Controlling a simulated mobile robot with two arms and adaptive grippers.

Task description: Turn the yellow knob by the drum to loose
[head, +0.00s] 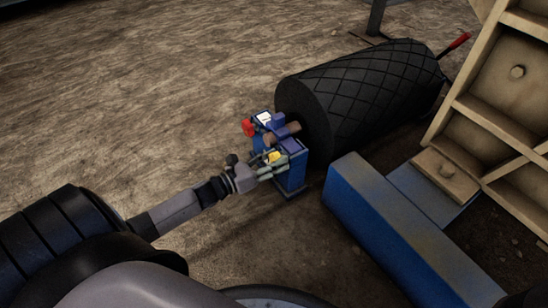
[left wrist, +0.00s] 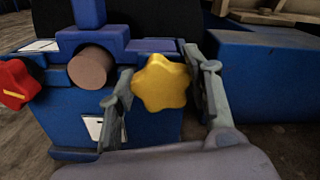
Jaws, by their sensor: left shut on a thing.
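The yellow star-shaped knob (left wrist: 160,83) sits on the right front of the blue bearing block (left wrist: 70,125) by the black drum. It also shows in the head view (head: 274,157), beside the end of the drum (head: 365,92). My left gripper (head: 270,166) reaches in from the lower left. In the left wrist view my left gripper (left wrist: 162,92) has one finger on each side of the knob and is shut on it. The knob's shaft is hidden behind it. My right gripper is not in view.
A red knob (left wrist: 17,84) is at the left of the block, next to a brown round shaft end (left wrist: 91,67). A blue beam (head: 400,235) and a tan ribbed frame (head: 500,110) stand to the right. The dirt ground (head: 130,110) at the left is clear.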

